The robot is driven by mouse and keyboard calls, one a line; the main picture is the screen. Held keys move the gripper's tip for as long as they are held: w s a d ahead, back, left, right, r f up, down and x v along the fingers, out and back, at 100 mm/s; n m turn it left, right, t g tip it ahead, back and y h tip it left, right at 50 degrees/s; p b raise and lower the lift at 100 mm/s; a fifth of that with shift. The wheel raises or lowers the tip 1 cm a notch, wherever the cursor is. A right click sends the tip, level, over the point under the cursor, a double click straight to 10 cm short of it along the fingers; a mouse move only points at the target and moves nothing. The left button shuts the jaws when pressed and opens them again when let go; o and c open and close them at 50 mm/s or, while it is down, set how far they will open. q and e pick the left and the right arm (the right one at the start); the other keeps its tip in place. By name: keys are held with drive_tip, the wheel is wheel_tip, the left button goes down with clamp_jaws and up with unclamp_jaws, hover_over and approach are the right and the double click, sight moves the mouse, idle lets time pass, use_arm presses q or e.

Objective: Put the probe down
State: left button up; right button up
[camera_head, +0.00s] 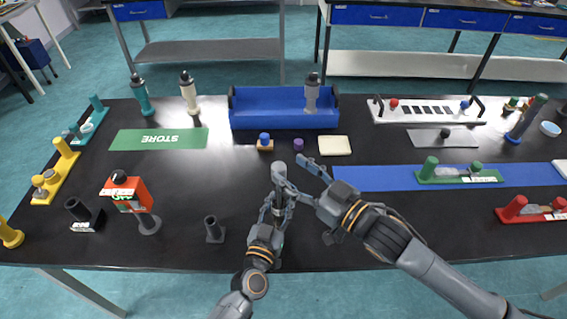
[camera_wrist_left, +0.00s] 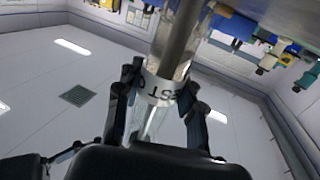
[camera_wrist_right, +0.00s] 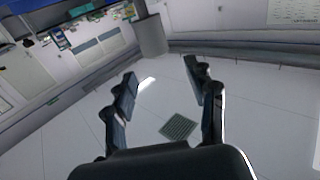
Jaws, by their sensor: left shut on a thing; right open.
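My left gripper (camera_wrist_left: 160,88) is shut around a clear sleeve with a grey rod in it, which looks like the probe (camera_wrist_left: 176,45). A white label with partly readable letters wraps the sleeve. In the head view the probe's grey head (camera_head: 279,170) stands up above the left fingers, over the front middle of the black table. My right gripper (camera_head: 298,177) is open beside the probe's upper part. In the right wrist view its fingers (camera_wrist_right: 163,78) are apart and empty, with a grey cylinder (camera_wrist_right: 152,36) just beyond them. The probe's lower end is hidden.
A dark upright holder (camera_head: 214,230) stands left of the grippers. A purple piece (camera_head: 297,144), a cream block (camera_head: 334,146) and a blue-topped piece (camera_head: 264,142) lie behind them. A blue tray (camera_head: 270,120) and green STORE mat (camera_head: 128,139) are farther back. The front left-centre is mostly bare.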

drive_tip(key=v, duration=0.5)
drive_tip(key=shift+s+d, duration=0.15)
use_arm(q)
drive_tip(key=o, duration=1.3)
